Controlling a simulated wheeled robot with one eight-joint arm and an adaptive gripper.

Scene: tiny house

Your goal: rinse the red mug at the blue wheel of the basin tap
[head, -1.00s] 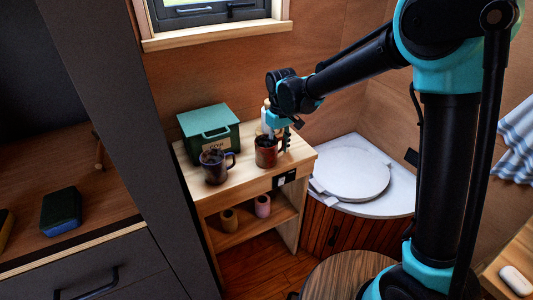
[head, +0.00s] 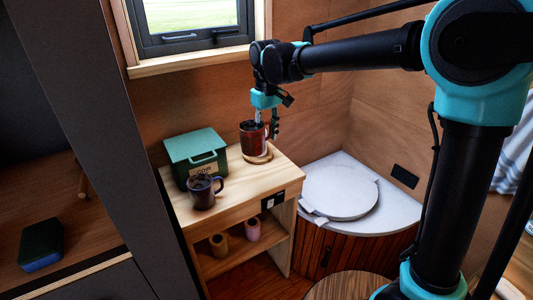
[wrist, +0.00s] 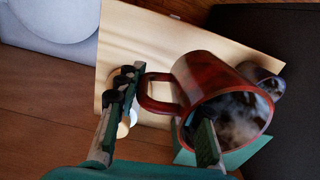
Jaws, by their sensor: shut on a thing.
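The red mug (head: 251,141) is upright in the head view, raised above the right back part of a small wooden stand (head: 240,219). My gripper (head: 266,127) is shut on its rim and handle side from above. In the wrist view the red mug (wrist: 203,75) shows its handle toward the left finger, and the other finger reaches into its mouth; my gripper (wrist: 165,122) straddles that side. The inside looks dark with pale, blurred patches. The basin tap and its blue wheel are not in view.
A dark mug (head: 203,192) and a green box (head: 194,157) stand on the stand. A round wooden piece (head: 259,157) is under the raised mug. Two cups sit on the lower shelf. A white corner counter with a round lid (head: 340,192) is at right. A window (head: 190,22) is above.

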